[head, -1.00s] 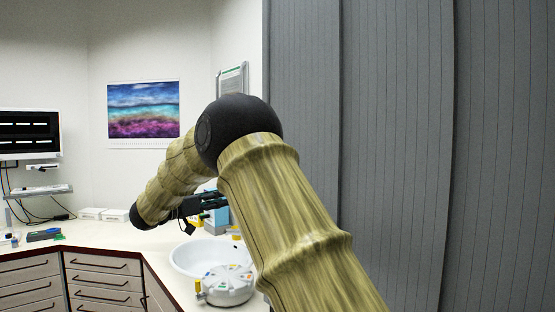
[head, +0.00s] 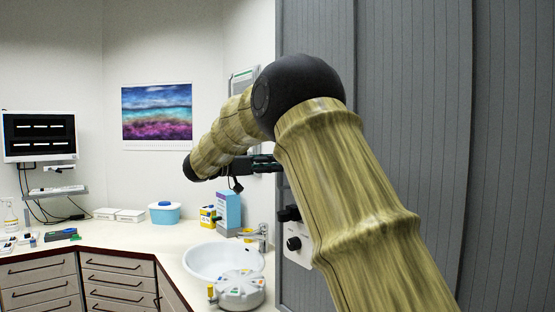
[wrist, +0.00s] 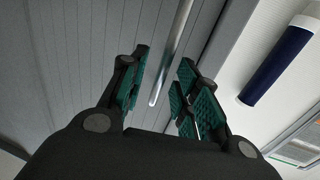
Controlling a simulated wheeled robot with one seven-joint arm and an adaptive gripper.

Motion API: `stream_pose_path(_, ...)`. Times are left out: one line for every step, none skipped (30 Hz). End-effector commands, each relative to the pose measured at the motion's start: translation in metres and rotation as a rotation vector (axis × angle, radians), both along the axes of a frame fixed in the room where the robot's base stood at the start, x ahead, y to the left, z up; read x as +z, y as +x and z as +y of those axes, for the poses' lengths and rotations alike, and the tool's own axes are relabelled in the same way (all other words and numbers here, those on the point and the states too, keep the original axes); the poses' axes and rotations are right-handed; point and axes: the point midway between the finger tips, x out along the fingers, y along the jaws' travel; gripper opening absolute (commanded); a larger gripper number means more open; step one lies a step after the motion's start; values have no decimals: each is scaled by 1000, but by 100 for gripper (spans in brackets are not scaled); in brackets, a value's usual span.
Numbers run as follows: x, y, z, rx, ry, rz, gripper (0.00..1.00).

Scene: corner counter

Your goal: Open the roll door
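The roll door (head: 415,90) is a tall grey ribbed shutter filling the right of the head view. It also fills the left of the wrist view (wrist: 60,70). A slim metal bar handle (wrist: 172,55) runs along the door near its edge. My gripper (wrist: 163,78) is open, its green-padded fingers on either side of the handle's lower end in the wrist view. I cannot tell whether they touch it. In the head view my gripper (head: 262,163) is sideways beside the door's left edge, partly hidden by my arm.
Below my gripper are a white basin (head: 205,262), a tap (head: 262,236), a blue box (head: 228,210) and a round grey organiser (head: 240,288) on the counter. A dark blue cylinder (wrist: 275,68) is on the wall right of the door in the wrist view.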

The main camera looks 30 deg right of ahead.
Motion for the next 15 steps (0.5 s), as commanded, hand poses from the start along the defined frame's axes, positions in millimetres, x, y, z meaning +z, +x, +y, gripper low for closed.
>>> stream_pose_path(2,-1,-5,0,-1,1,31)
stream_pose_path(2,-1,-8,0,-1,1,31)
stream_pose_path(2,-1,-11,-1,-2,1,31)
stream_pose_path(2,-1,-13,-1,-3,1,31)
stream_pose_path(2,-1,-14,-1,-3,1,31)
stream_pose_path(1,-1,-16,0,-4,1,31)
stream_pose_path(1,-1,-17,0,-4,1,31)
stream_pose_path(1,-1,-18,0,-4,1,31)
stream_pose_path(0,-1,-19,0,-3,1,31)
stream_pose_path(0,-1,-19,1,-3,1,31)
stream_pose_path(0,-1,-19,1,-3,1,31)
stream_pose_path(0,-1,-20,1,-3,1,31)
stream_pose_path(0,-1,-20,1,-3,1,31)
stream_pose_path(0,-1,-20,1,-3,1,31)
stream_pose_path(0,-1,-20,1,-3,1,31)
